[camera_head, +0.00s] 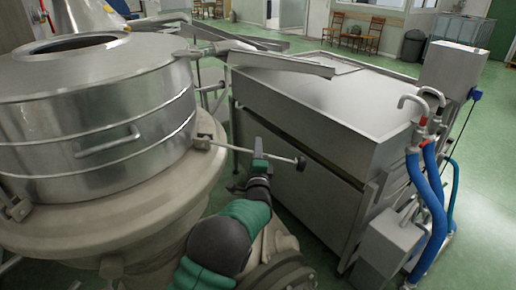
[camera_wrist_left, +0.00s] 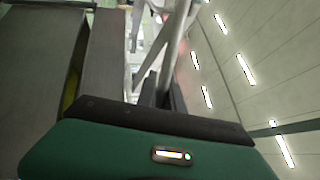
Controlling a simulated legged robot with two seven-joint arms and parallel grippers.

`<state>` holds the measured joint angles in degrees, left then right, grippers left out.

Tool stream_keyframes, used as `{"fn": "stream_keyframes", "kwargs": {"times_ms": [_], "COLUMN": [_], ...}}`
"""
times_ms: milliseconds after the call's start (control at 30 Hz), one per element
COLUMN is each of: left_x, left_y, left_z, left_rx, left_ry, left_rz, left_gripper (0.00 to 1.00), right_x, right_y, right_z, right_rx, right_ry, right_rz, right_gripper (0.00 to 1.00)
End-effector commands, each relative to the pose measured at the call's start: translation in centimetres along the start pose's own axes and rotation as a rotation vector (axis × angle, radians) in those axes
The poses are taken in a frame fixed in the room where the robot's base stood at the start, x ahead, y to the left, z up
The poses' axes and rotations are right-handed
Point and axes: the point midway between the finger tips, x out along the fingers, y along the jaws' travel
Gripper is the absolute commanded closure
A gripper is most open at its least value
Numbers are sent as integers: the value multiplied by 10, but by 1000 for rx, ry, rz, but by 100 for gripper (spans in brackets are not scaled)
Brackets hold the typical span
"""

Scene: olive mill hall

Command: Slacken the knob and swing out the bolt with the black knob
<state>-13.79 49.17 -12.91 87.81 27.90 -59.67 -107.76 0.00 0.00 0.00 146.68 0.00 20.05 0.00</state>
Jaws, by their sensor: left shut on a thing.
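The bolt (camera_head: 228,147) is a thin metal rod that sticks out sideways from a bracket on the rim of the steel drum (camera_head: 95,100). Its black knob (camera_head: 300,163) is at the outer end, to the right. My left gripper (camera_head: 260,157) is shut on the rod between the bracket and the knob, nearer the knob. The knob stands clear of the drum wall. In the left wrist view the dark fingers (camera_wrist_left: 163,97) show above my green gripper body; the grip itself is hard to make out. My right gripper is not in view.
A large steel tank (camera_head: 300,125) stands close on the right of the bolt. Another clamp (camera_head: 16,207) sits on the drum's rim at left. Blue hoses (camera_head: 432,195) hang at right. A chute (camera_head: 270,63) lies behind. Green floor is open farther back.

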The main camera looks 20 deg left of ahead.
Motion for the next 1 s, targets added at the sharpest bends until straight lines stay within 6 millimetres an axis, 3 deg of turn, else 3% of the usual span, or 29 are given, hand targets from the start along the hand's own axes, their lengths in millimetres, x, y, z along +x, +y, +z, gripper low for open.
{"fn": "stream_keyframes", "kwargs": {"times_ms": [33,367,600,900,933,1000], "left_x": [-4,-5,3,4,4,4], "left_y": [8,9,-25,-27,-27,-28], "left_z": [-8,-10,-8,-7,-7,-6], "left_rx": [0,-2,-144,-172,-172,-171], "left_ry": [16,18,-12,-19,-19,-20], "left_rz": [17,20,42,43,43,42], "left_gripper": [100,100,100,100,85,76], "right_x": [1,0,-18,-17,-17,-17], "right_y": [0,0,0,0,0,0], "right_z": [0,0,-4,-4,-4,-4], "right_rx": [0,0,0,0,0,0], "right_ry": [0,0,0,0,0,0], "right_rz": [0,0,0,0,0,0], "right_gripper": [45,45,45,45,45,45]}}
